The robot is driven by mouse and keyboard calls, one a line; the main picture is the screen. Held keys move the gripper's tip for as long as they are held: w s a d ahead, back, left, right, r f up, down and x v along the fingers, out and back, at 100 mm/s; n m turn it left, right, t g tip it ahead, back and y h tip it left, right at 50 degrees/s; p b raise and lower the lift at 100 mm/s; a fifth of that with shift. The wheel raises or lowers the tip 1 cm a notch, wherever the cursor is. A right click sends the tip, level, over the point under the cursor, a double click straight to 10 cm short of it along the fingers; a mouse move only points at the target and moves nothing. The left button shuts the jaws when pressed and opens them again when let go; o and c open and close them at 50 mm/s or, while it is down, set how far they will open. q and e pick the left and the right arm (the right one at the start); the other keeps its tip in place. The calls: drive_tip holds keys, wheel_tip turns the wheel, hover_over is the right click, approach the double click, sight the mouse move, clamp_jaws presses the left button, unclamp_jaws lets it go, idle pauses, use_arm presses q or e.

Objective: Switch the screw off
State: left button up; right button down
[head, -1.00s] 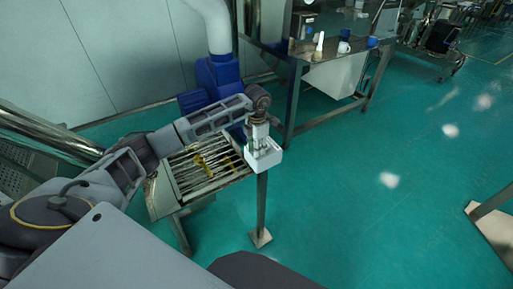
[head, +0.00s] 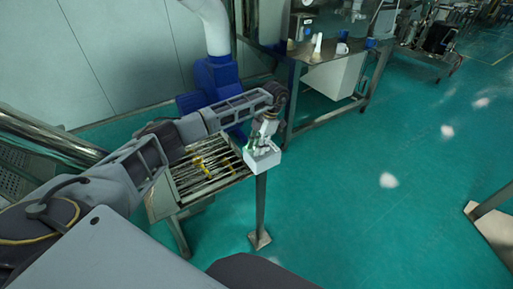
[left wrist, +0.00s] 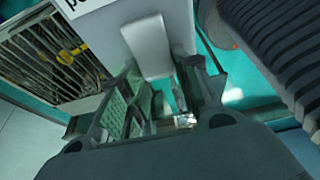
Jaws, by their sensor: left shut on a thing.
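The white control box (head: 262,161) stands on top of a metal post in the head view, and its white face (left wrist: 110,32) fills the upper middle of the left wrist view. A light grey bar-shaped switch (left wrist: 148,45) sits on that face. My left gripper (head: 262,140) is at the top of the box, tilted, with the wrist up and to the right. In the left wrist view its green-grey padded fingers (left wrist: 158,103) are shut on the near end of the switch. The contact is partly hidden by the fingers. My right gripper is out of view.
A slatted metal sieve tray (head: 207,172) with yellow parts lies directly left of the box. A blue machine (head: 217,78) with a white pipe stands behind. A metal table (head: 335,50) with cups is at the back.

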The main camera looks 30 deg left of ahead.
use_arm(q)
drive_tip(key=shift+g, duration=0.3)
drive_tip(key=o, duration=1)
drive_tip(key=shift+w, duration=0.1)
drive_tip(key=shift+d+r, duration=0.1)
drive_tip(key=shift+r, duration=0.05)
drive_tip(key=shift+v, duration=5.85)
drive_tip(key=shift+d, duration=0.15)
